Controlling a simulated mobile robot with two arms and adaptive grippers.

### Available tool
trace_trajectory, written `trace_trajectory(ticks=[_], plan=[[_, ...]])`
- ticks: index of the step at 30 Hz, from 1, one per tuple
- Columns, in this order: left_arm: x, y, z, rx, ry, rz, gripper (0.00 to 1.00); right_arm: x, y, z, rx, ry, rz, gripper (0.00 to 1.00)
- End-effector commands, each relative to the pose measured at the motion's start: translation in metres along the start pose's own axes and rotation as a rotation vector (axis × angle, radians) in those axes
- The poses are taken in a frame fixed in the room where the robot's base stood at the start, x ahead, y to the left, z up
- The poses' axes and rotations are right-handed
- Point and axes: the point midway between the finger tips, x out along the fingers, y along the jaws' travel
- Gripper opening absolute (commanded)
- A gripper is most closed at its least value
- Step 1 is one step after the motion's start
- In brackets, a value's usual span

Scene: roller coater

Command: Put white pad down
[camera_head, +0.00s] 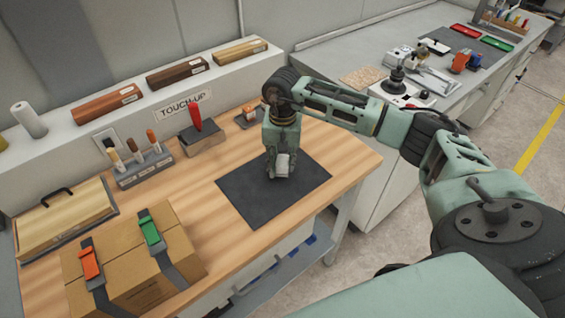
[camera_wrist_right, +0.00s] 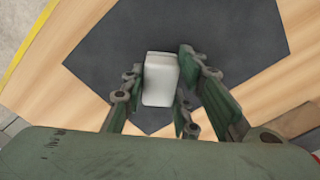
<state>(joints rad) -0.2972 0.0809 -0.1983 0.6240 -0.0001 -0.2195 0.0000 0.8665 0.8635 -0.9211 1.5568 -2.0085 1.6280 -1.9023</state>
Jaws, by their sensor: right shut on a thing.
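The white pad (camera_wrist_right: 160,80) is a small pale block between the fingers of my right gripper (camera_wrist_right: 160,92) in the right wrist view. In the head view the pad (camera_head: 282,165) shows at the tip of my right gripper (camera_head: 280,172), over the dark grey mat (camera_head: 255,200) on the wooden bench. The gripper is shut on the pad. I cannot tell whether the pad touches the mat. The mat also fills much of the right wrist view (camera_wrist_right: 215,40). My left gripper is not in view.
A brush holder (camera_head: 145,170), a block with a red-handled tool (camera_head: 201,135) and a small dark tray (camera_head: 248,118) stand behind the mat. A strapped cardboard box (camera_head: 135,270) is at the front left. The wooden bench (camera_head: 345,160) is clear right of the mat.

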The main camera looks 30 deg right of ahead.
Motion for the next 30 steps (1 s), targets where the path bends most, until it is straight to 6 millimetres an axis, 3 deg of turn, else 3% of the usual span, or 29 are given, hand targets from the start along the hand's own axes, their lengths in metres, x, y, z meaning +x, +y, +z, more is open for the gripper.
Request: trace_trajectory(ticks=[1, 6, 17, 18, 24, 30], plan=[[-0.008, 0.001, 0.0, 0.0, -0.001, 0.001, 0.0, 0.005, 0.001, 0.001, 0.001, -0.004, 0.003, 0.07], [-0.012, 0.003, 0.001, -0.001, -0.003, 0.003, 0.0, 0.02, 0.0, 0.0, 0.0, 0.0, 0.0, 0.07], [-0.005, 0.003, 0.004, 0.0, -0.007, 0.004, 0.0, 0.026, 0.001, 0.0, 0.0, 0.001, 0.0, 0.07], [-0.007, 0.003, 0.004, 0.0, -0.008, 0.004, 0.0, 0.024, 0.001, 0.0, 0.0, 0.001, 0.0, 0.3], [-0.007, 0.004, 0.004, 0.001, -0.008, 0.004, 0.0, 0.024, 0.001, 0.0, 0.0, 0.0, 0.0, 0.46], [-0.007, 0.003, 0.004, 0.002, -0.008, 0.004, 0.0, 0.024, 0.001, 0.0, 0.0, 0.0, 0.0, 0.46]])
